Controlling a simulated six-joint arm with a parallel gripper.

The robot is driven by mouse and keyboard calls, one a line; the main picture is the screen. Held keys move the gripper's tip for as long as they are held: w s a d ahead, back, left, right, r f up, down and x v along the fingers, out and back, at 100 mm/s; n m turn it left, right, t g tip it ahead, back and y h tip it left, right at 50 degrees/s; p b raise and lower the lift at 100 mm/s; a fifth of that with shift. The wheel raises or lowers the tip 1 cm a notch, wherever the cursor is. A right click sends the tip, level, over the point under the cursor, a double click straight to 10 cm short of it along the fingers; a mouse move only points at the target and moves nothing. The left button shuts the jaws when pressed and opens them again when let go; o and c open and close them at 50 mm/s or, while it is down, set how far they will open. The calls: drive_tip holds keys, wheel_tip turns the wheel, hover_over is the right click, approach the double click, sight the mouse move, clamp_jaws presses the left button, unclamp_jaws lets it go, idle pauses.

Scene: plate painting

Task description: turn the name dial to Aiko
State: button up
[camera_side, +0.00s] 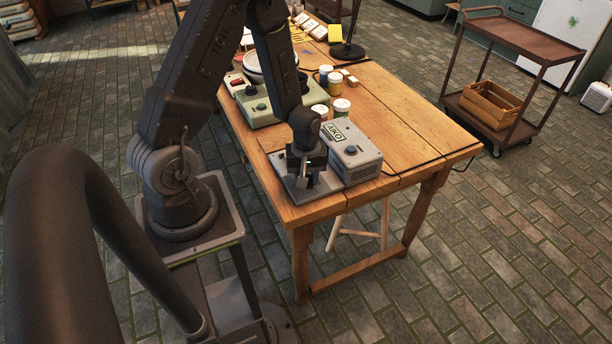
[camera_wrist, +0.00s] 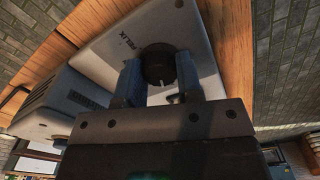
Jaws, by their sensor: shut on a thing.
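The name dial (camera_wrist: 158,64) is a round black knob on a pale grey plate (camera_wrist: 205,60), seen in the wrist view. My gripper (camera_wrist: 160,80) is shut on it, with one finger on each side. A short white mark shows near the dial's lower edge between the fingers. The name FELIX is printed on the plate to the left of the dial. In the side view my gripper (camera_side: 307,180) points down over the plate and largely hides the dial.
A green-grey unit (camera_side: 258,107) with a knob stands farther back on the wooden table (camera_side: 395,112). Several paint jars (camera_side: 341,106) stand behind the grey box. The table's right part is clear. A brown cart (camera_side: 520,45) stands apart at the right.

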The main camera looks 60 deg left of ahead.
drive_tip(key=shift+n, duration=0.8)
drive_tip(key=o, duration=0.9)
wheel_tip(320, 180, up, 14)
drive_tip(key=shift+f, duration=0.1)
idle(0.3)
